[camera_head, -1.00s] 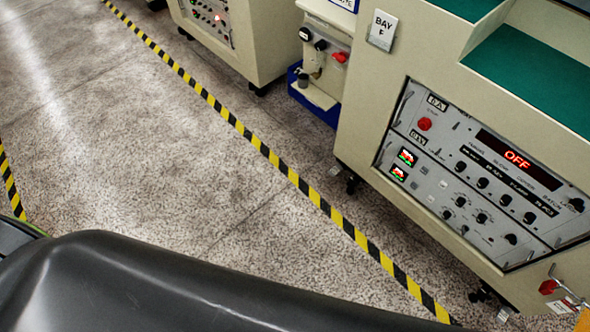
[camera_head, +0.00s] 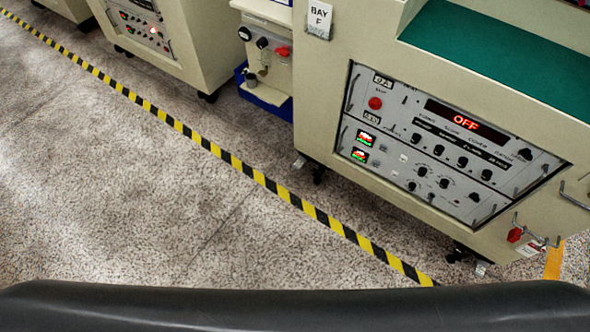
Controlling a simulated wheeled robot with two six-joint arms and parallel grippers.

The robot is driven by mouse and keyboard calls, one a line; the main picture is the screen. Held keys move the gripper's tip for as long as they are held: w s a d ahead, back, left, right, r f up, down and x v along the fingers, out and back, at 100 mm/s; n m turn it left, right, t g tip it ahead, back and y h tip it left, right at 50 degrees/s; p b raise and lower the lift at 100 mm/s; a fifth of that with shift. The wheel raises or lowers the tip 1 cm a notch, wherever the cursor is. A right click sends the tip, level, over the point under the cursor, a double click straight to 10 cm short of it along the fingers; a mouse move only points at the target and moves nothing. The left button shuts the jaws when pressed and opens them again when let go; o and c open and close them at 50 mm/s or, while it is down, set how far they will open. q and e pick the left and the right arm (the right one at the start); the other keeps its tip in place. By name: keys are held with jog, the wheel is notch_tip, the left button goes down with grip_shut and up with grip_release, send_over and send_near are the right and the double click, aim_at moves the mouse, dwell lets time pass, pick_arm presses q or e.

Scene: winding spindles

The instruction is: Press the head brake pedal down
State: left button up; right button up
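No head brake pedal can be made out in the head view. The nearest machine is a beige cabinet (camera_head: 400,205) marked by a "BAY F" sign (camera_head: 319,18). Its grey control panel (camera_head: 440,150) has a red "OFF" display (camera_head: 466,121), a red button (camera_head: 375,103) and rows of black knobs. A small red part (camera_head: 515,234) sits by metal handles at the cabinet's lower right. Neither of my grippers shows. A dark rounded surface fills the bottom edge and hides what lies below it.
A yellow-black floor stripe (camera_head: 258,178) runs diagonally in front of the cabinets. The speckled floor (camera_head: 130,190) left of it is clear. A second beige cabinet (camera_head: 190,50) and a unit with a blue tray (camera_head: 262,101) stand farther back. A yellow strip (camera_head: 554,260) lies at right.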

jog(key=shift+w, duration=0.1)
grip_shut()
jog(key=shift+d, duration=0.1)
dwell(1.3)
